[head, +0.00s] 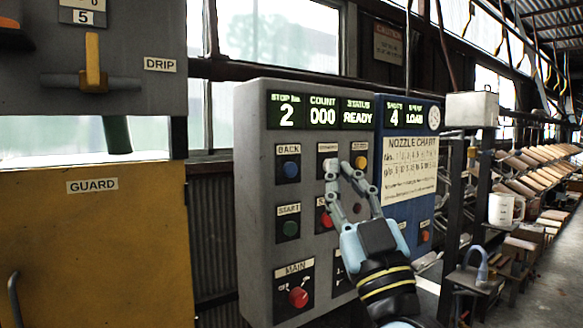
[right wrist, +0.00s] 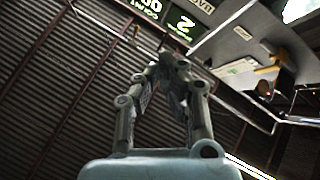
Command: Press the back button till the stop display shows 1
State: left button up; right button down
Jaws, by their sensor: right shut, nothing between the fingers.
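The stop display (head: 287,112) at the top left of the grey control panel (head: 253,190) reads 2. It also shows, turned over, in the right wrist view (right wrist: 183,24). My right gripper (head: 341,167) is shut and empty. Its fingertips are to the right of the back button in the head view, over the panel's middle column, and cover the button there. In the right wrist view its fingers (right wrist: 170,60) meet at the tips. My left gripper is not in view.
A green start button (head: 290,229) and a red main knob (head: 298,297) lie below the back button. A yellow button (head: 361,162) is to the right of my fingertips. A yellow guard (head: 95,250) stands at the left.

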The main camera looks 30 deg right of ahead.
aim_at(291, 170)
jog(key=shift+w, duration=0.15)
jog(key=w+b, duration=0.1)
jog(key=w, duration=0.2)
jog(key=w+b, duration=0.1)
jog(key=w, duration=0.4)
jog(key=shift+w+a+b, duration=0.3)
jog(key=shift+a+b, duration=0.05)
jog(key=shift+b, duration=0.05)
jog(key=shift+w, duration=0.1)
dwell(1.0)
jog(key=shift+w, duration=0.3)
